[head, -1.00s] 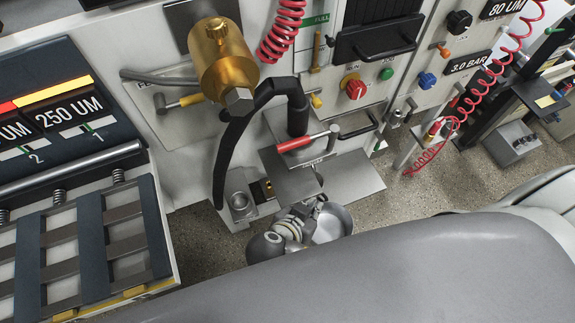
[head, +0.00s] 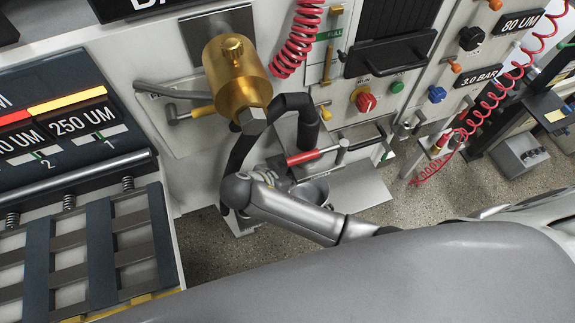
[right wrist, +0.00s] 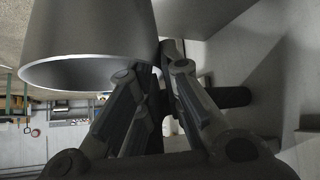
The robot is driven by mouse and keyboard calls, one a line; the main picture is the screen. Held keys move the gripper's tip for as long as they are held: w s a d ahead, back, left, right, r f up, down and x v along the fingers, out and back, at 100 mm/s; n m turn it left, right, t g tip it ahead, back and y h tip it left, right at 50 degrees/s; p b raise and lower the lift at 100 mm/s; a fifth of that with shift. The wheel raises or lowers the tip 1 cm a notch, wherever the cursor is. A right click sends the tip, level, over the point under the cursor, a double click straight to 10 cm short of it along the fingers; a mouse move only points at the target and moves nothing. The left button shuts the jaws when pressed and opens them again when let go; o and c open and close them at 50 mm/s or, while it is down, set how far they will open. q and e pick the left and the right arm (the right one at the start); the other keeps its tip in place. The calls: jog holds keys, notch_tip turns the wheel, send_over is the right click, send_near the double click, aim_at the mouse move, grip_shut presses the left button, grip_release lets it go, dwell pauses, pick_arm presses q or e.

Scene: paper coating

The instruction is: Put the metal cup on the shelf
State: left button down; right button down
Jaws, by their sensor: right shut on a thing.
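The metal cup (head: 309,192) is a grey metal vessel, partly hidden behind my right arm in the head view. Its wide body and bright rim fill the upper left of the right wrist view (right wrist: 88,45). My right gripper (right wrist: 167,72) is shut on the cup's side near the rim. A flat metal shelf (head: 362,188) juts out below the black hose and red-handled valve. The cup overlaps the shelf's left part in the head view; I cannot tell whether they touch. My left gripper is not in view.
A brass cylinder (head: 237,72) and a thick black hose (head: 308,118) hang close above my right arm. A red-handled valve (head: 312,156) sits just above the cup. A slatted rack (head: 85,245) stands at left. The shelf's right part is bare.

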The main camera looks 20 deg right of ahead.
jog(key=w, duration=0.3)
jog(key=shift+w+f, duration=0.15)
jog(key=shift+w, duration=0.2)
jog(key=shift+f+p, duration=0.3)
jog(key=shift+f, duration=0.25)
jog(key=shift+s, duration=0.1)
jog(key=c, duration=1.6)
grip_release()
jog(key=shift+f, duration=0.1)
jog(key=shift+o, duration=0.2)
